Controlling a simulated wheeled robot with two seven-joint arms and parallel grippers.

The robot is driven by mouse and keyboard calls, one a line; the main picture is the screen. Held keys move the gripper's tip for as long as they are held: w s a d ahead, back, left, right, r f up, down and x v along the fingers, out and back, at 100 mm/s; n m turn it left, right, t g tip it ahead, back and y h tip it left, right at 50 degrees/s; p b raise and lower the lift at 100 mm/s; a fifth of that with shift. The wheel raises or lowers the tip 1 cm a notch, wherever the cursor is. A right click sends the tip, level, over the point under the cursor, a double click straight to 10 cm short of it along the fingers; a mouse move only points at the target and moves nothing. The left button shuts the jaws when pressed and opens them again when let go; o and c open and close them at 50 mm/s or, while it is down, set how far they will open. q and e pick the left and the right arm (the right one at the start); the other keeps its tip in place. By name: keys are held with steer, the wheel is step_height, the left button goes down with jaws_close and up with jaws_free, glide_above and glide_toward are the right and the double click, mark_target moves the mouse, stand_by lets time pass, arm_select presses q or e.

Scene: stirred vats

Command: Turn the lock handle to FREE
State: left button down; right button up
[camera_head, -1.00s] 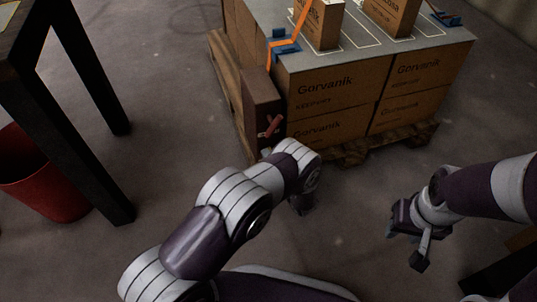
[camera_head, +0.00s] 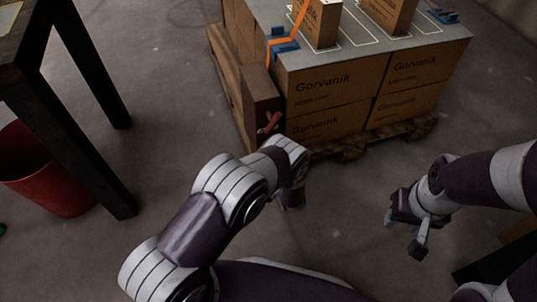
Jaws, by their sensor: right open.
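The lock handle (camera_head: 270,122) is a small red lever on the front face of a dark brown upright box (camera_head: 262,98), at the near left corner of the carton load. The handle looks slanted; no lettering by it is readable. My left arm reaches up from the bottom, its bend just below and right of the handle. Its end (camera_head: 291,198) points down to the floor, and I cannot make out its jaws. My right gripper (camera_head: 402,232) is open and empty over the floor at the right, well away from the handle.
Brown cartons (camera_head: 325,85) stand on a wooden pallet (camera_head: 385,138), under a grey top sheet with an orange strap (camera_head: 283,46) and blue clips. A dark table (camera_head: 60,110) and red bin (camera_head: 50,180) are at the left. Floor between pallet and right gripper is clear.

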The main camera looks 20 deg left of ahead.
arm_select(q)
steer(key=shift+d, duration=0.1)
stand_by(0.3)
steer(key=c, duration=1.1)
jaws_free()
steer(key=p+v, duration=0.5)
steer(key=v, duration=0.7)
steer(key=shift+s+p, duration=0.35)
steer(key=shift+p, duration=0.05)
steer(key=shift+d, duration=0.15)
